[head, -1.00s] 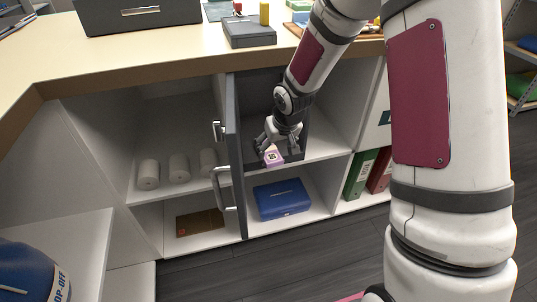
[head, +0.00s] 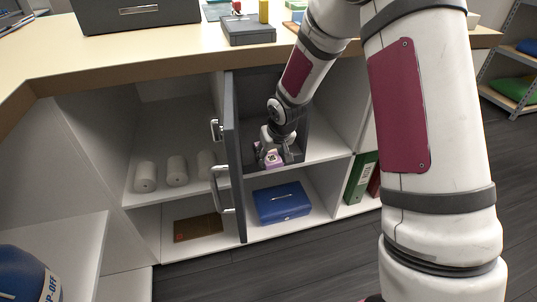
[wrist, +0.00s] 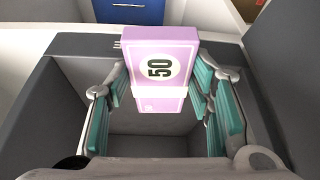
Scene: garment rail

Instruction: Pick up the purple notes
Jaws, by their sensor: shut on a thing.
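The purple notes (wrist: 160,60) are a pale purple bundle with a white band and a round "50" mark. In the wrist view they stand between the teal pads of my gripper (wrist: 160,88), which is shut on them. They are over a dark grey open-topped box (wrist: 60,46), whose floor shows below. In the head view, my gripper (head: 273,152) points down inside the cabinet with the notes (head: 274,161) at its fingertips. Whether the notes touch the box is hard to tell.
An open dark door (head: 237,165) with handles stands just left of my gripper. A blue cash box (head: 282,202) lies on the shelf below. White rolls (head: 177,171) stand to the left, and binders (head: 361,178) to the right. The countertop (head: 150,52) overhangs above.

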